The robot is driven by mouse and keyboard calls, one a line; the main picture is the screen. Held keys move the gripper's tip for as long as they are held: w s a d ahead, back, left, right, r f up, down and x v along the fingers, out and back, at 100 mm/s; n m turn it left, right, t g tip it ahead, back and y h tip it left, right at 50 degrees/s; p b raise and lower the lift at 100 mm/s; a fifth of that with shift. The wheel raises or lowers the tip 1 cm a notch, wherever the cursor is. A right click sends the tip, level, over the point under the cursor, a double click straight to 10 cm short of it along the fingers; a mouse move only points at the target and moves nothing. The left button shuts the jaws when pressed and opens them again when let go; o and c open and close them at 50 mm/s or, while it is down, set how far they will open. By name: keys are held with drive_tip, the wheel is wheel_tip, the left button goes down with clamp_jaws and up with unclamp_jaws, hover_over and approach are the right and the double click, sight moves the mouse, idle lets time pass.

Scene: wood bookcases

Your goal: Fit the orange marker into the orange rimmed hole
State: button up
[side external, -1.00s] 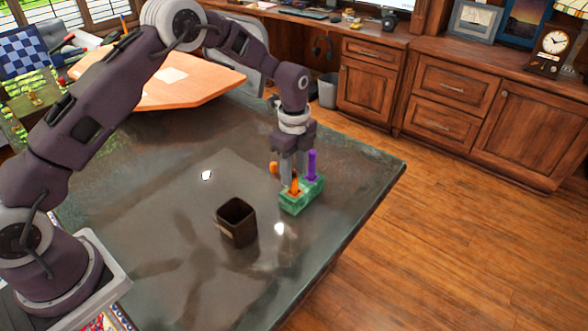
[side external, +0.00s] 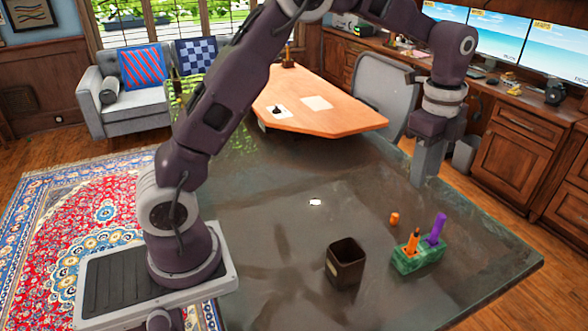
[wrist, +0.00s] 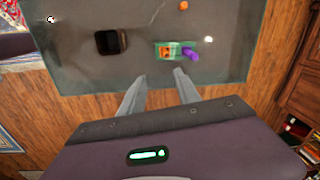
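The orange marker (side external: 412,242) stands upright, leaning slightly, in the green marbled block (side external: 419,263). Its lower end is inside the block; the wrist view shows orange (wrist: 166,52) at that hole, but the rim is too small to tell apart. A purple marker (side external: 437,229) stands in the block beside it, on the right. My gripper (side external: 426,178) is raised well above the table, clear of the block. In the wrist view its two fingers (wrist: 157,82) are apart with nothing between them, and the block (wrist: 178,44) lies beyond them.
A small orange piece (side external: 394,219) sits on the table behind the block. A dark square cup (side external: 345,265) stands left of the block and shows in the wrist view (wrist: 110,42). The dark table (side external: 290,250) is otherwise mostly clear. Its right edge is near the block.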

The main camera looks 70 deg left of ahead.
drive_tip(key=s+r+n+t, duration=0.2)
drive_tip(key=s+r+n, duration=0.3)
drive_tip(key=s+r, duration=0.5)
drive_tip(key=s+a+f+n+t, duration=0.1)
drive_tip(key=s+f+n+t, duration=0.1)
drive_tip(key=s+n, duration=0.9)
drive_tip(key=s, duration=1)
drive_tip(key=shift+s+a+f+t, duration=0.15)
drive_tip(key=shift+s+a+t, duration=0.1)
drive_tip(key=shift+t, duration=0.15)
